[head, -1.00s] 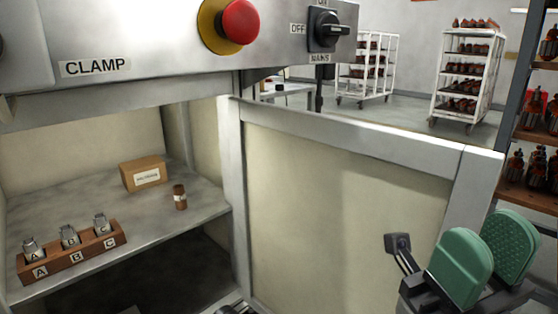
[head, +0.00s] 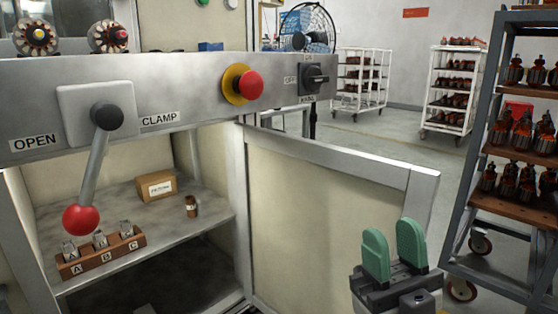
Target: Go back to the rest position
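My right gripper (head: 393,252) is at the lower right, in front of the pale cabinet panel. Its two green padded fingers stand upright with a clear gap between them, and nothing is held. My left gripper does not show. A clamp lever (head: 97,170) with a red ball knob hangs from the machine's front panel, between the OPEN and CLAMP labels, its knob pointing down and slightly left. A red emergency button (head: 249,86) on a yellow ring and a black mains switch (head: 314,79) sit farther right on the panel.
On the shelf below stand a wooden block (head: 100,254) with slots A, B and C, a cardboard box (head: 157,187) and a small brown bottle (head: 191,207). A rack of armatures (head: 515,201) stands at the right. White trolleys (head: 459,88) and open floor lie behind.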

